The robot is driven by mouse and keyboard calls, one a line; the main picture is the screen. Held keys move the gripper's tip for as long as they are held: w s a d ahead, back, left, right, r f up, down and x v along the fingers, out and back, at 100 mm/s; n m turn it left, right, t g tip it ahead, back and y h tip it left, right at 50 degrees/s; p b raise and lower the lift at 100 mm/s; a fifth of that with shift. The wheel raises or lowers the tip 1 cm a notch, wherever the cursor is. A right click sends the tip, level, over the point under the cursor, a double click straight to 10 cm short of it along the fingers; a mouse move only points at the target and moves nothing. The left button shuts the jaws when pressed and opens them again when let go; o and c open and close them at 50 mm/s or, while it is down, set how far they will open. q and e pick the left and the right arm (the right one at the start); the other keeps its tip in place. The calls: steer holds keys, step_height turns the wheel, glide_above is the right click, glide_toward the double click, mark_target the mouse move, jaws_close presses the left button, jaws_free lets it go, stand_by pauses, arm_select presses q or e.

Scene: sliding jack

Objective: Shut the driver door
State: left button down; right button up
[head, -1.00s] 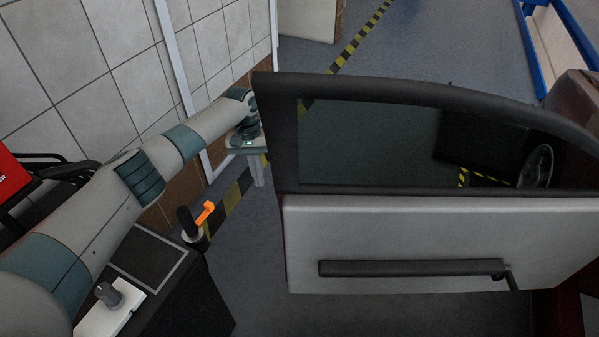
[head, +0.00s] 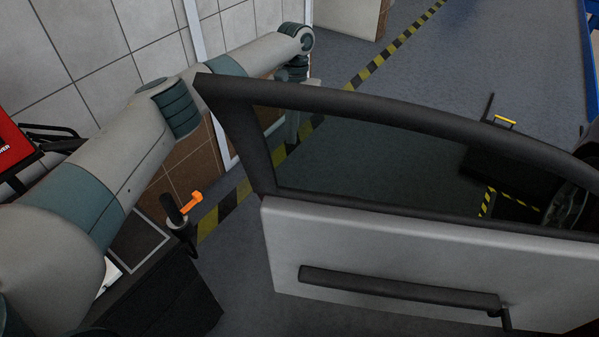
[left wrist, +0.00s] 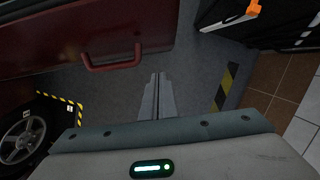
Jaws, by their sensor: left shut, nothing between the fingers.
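The driver door (head: 400,265) stands open across the right of the head view, with its pale inner panel, dark window frame and long dark armrest facing me. In the left wrist view its dark red outer face (left wrist: 60,35) carries a red pull handle (left wrist: 112,62). My left arm reaches past the door's left edge to its far side. My left gripper (head: 291,128) is there, partly behind the window frame. In the left wrist view its fingers (left wrist: 157,92) are together, empty, pointing at the floor and apart from the handle. My right gripper is out of view.
A tiled wall (head: 85,50) runs along the left. A wheel (left wrist: 22,138) lies beyond the door. Grey floor (head: 450,60) behind the door is mostly clear.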

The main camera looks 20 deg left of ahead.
arm_select(q)
steer(key=s+f+p, duration=0.6)
steer(key=f+p, duration=0.1)
steer(key=f, duration=0.2)
steer(key=shift+s+f, duration=0.3)
steer(key=shift+f, duration=0.1)
stand_by(0.5)
steer(key=shift+s, duration=0.1)
stand_by(0.3)
